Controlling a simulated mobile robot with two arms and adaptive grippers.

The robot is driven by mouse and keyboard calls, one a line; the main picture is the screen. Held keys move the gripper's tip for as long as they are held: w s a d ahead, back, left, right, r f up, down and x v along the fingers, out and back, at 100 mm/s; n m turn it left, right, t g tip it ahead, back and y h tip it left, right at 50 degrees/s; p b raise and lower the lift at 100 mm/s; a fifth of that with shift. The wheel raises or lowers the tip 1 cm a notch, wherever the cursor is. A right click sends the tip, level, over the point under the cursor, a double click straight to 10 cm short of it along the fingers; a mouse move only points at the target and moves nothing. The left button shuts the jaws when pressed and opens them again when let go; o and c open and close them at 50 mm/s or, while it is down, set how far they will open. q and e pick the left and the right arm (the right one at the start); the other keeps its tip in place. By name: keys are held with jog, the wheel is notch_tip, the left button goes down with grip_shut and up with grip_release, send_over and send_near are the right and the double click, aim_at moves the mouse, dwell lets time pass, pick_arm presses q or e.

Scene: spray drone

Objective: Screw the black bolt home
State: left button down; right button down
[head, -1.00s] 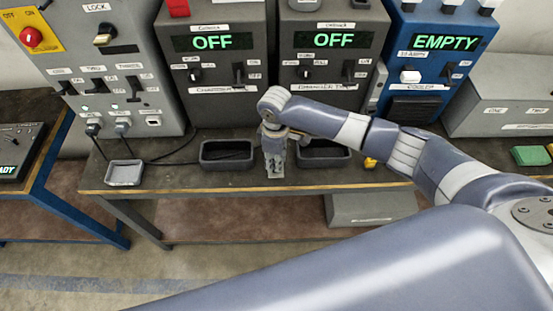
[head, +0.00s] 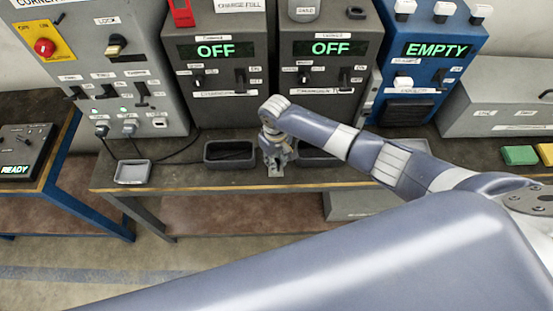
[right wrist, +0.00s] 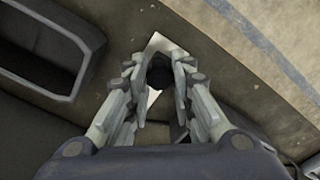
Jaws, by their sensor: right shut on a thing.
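The black bolt (right wrist: 160,74) shows as a dark round head between the fingers of my right gripper (right wrist: 160,82) in the right wrist view. A pale metal plate (right wrist: 158,42) lies under it on the bench. In the head view my right gripper (head: 275,160) points down at the bench between two dark trays and hides the bolt. The fingers are shut on the bolt. How deep the bolt sits cannot be seen. My left gripper is not in view.
A dark open tray (head: 230,153) stands left of the gripper, another (head: 318,157) right of it, partly behind my arm. A small grey tray (head: 133,172) is further left. Grey and blue panels (head: 435,50) reading OFF and EMPTY stand behind. The bench's front edge (head: 215,187) is close.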

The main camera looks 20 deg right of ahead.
jog(key=m+p, duration=0.2)
jog(key=m, duration=0.1)
jog(key=shift+r, duration=0.1)
jog(key=shift+m, duration=0.7)
jog(key=shift+m+p, duration=0.6)
jog(key=shift+p, duration=0.05)
jog(key=m, duration=0.2)
jog(key=shift+a+m, duration=0.1)
jog(key=shift+m, duration=0.2)
jog(key=m, duration=0.6)
jog(key=shift+f, duration=0.2)
jog(key=m, duration=0.5)
